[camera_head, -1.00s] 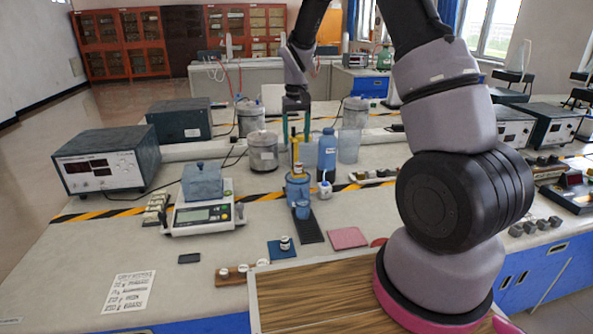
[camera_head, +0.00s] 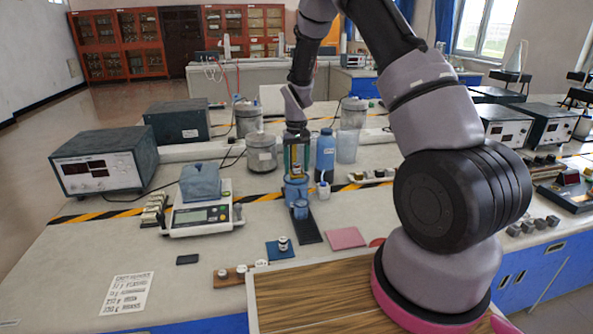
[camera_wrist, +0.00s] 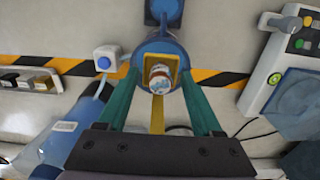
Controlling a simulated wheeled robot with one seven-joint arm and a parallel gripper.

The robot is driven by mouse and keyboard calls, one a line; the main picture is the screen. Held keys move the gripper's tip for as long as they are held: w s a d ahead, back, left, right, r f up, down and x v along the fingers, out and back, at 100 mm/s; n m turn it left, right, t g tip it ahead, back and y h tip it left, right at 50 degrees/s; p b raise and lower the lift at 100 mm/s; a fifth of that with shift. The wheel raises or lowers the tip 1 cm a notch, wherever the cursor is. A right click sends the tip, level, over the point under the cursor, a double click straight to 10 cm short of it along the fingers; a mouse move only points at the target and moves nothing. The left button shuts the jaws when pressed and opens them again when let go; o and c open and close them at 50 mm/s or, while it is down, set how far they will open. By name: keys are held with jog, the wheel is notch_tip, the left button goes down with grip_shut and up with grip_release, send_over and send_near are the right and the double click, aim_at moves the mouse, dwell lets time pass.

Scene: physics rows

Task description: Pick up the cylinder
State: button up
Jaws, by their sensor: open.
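A small white cylinder with brown and blue markings (camera_wrist: 159,74) shows end-on in the wrist view, inside a yellow frame (camera_wrist: 174,65) on a round blue stand (camera_wrist: 160,47). My gripper (camera_wrist: 160,80) is open, with its teal fingers on either side of the yellow frame and cylinder. I cannot tell whether the fingers touch anything. In the head view my gripper (camera_head: 297,168) points down just above the blue stand (camera_head: 297,189). The fingers partly hide the yellow frame there, and the cylinder is not clear in that view.
A clear beaker (camera_head: 347,147) and a lidded metal container (camera_head: 261,154) are nearby. A balance (camera_head: 203,216) stands to the left.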

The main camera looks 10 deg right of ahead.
grip_shut()
